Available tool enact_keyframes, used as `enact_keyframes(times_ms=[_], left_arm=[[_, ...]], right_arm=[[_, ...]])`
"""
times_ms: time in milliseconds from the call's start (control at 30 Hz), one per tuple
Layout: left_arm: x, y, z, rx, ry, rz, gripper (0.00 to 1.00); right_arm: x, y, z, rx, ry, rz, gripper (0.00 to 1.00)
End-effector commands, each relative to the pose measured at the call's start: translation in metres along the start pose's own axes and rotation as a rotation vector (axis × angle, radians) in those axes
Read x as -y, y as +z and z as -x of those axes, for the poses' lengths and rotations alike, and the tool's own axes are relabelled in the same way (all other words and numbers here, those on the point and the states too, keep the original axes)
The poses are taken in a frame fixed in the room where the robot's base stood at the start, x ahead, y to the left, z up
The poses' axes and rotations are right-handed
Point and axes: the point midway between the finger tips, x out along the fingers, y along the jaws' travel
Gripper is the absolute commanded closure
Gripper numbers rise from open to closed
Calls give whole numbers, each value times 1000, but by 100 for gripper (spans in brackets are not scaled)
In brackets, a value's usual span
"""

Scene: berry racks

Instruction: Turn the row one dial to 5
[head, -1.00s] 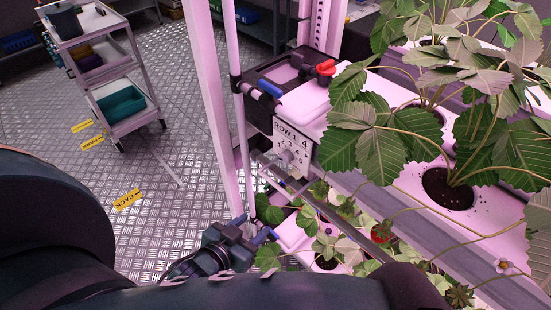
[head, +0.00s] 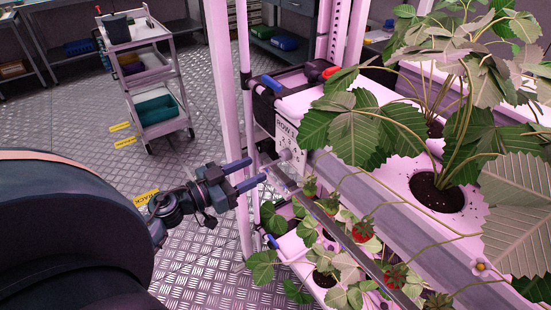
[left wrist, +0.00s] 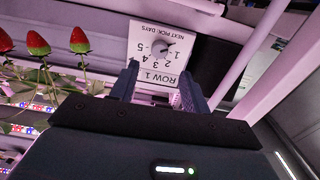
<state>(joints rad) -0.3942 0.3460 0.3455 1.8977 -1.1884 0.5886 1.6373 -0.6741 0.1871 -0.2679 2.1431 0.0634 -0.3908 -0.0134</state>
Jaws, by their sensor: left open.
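The row one dial panel (head: 288,133) is a white plate marked ROW 1 on the end of the upper rack row. In the left wrist view the panel (left wrist: 143,31) appears upside down, with numbers 1 to 5 around the knob (left wrist: 158,50). I cannot tell surely which number the knob points to. In the left wrist view the fingers (left wrist: 160,85) straddle the panel's lower part. My right gripper is out of view.
Strawberry plants (head: 365,130) and hanging berries (head: 362,230) stand right of the panel. A trolley (head: 147,75) stands farther back. Floor between is clear.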

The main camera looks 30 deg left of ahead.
Motion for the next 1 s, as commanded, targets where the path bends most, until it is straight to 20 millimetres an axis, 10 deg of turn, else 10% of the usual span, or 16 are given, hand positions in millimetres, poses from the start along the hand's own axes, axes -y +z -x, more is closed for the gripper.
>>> enact_keyframes(times_ms=[400,800,1000], left_arm=[[0,0,-70,-2,0,2,53],[0,0,-77,0,0,2,53],[-1,0,-77,0,0,2,70]], right_arm=[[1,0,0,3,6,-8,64],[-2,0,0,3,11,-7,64],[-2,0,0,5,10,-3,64]])
